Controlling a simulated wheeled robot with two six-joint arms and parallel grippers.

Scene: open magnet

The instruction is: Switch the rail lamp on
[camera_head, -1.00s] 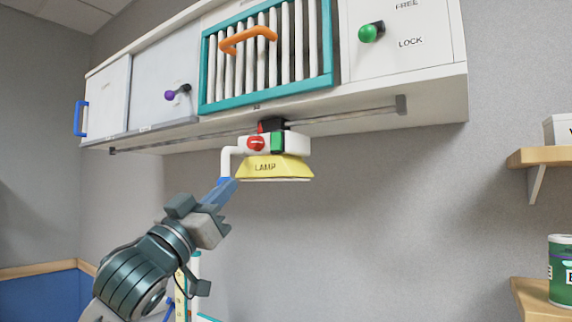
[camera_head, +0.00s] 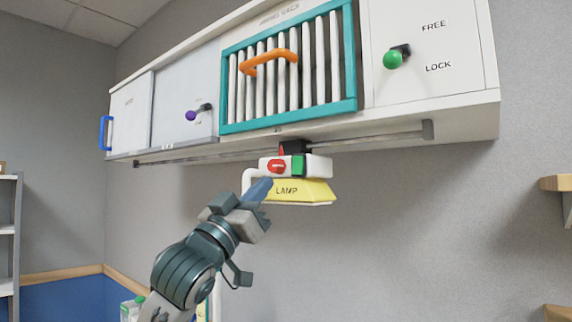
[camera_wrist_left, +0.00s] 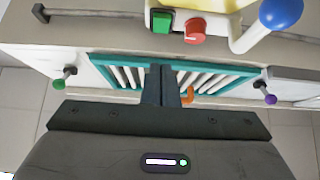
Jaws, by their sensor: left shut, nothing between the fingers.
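The rail lamp (camera_head: 310,191) hangs under the cabinet from a rail, with a yellow shade marked LAMP and a white body. A red knob (camera_head: 277,166) and a green block (camera_head: 298,165) sit on the body's front. They also show at the top of the left wrist view as the red knob (camera_wrist_left: 196,30) and green block (camera_wrist_left: 161,22). A white bent handle there ends in a blue ball (camera_wrist_left: 281,13). My left gripper (camera_head: 265,186) is shut and empty, below the red knob, overlapping the shade's left end in the head view. Contact cannot be told. My right gripper is out of view.
The cabinet has a teal-framed slatted panel (camera_head: 351,63) with an orange handle (camera_head: 268,63), a purple knob (camera_head: 191,115), and a green knob (camera_head: 393,59) by FREE and LOCK. The rail (camera_head: 375,138) runs below. Wall shelves stand at right; space below the lamp is clear.

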